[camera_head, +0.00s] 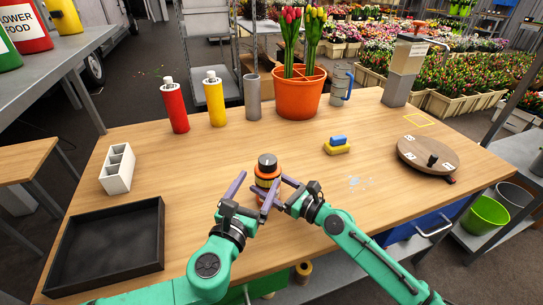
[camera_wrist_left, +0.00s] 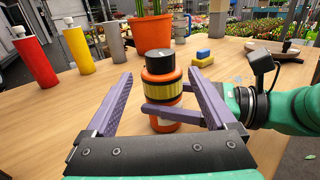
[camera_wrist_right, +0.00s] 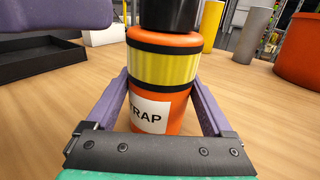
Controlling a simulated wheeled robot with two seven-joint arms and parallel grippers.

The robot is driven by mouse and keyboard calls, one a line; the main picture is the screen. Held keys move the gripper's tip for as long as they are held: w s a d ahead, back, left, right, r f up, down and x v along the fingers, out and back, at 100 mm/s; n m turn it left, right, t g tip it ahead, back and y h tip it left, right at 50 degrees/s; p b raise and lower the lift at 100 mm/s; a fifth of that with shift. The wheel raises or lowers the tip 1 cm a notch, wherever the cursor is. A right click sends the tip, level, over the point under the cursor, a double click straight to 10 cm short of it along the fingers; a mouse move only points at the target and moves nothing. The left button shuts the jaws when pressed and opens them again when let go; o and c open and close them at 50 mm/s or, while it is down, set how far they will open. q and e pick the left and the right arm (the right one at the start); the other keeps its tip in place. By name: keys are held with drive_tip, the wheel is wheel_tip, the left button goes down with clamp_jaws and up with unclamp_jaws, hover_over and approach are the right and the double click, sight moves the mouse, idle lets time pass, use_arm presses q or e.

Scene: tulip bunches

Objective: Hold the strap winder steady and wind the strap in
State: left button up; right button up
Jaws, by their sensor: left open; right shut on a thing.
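The strap winder (camera_head: 267,173) is an orange upright cylinder with a yellow band, black rings and a black top; it stands on the wooden table (camera_head: 215,215). My right gripper (camera_wrist_right: 160,82) is shut on the orange body of the winder, a finger on each side. My left gripper (camera_wrist_left: 160,76) is open, its fingers spread to either side of the winder near the black top, with visible gaps. No loose strap end can be made out.
A black tray (camera_head: 60,285) and white divided holder (camera_head: 117,181) are at left. Red (camera_head: 174,108), yellow (camera_head: 215,100) and grey (camera_head: 252,98) cylinders and an orange tulip pot (camera_head: 297,99) stand behind. Sponges (camera_head: 337,148) and a round board (camera_head: 427,153) are right.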

sight(272, 156)
use_arm(q)
drive_tip(key=x, duration=1)
drive_tip(key=shift+w+d, duration=0.15)
drive_tip(key=shift+w, duration=0.15)
drive_tip(key=shift+c, duration=0.3)
drive_tip(key=c, duration=1.3)
drive_tip(key=shift+m+h, duration=0.3)
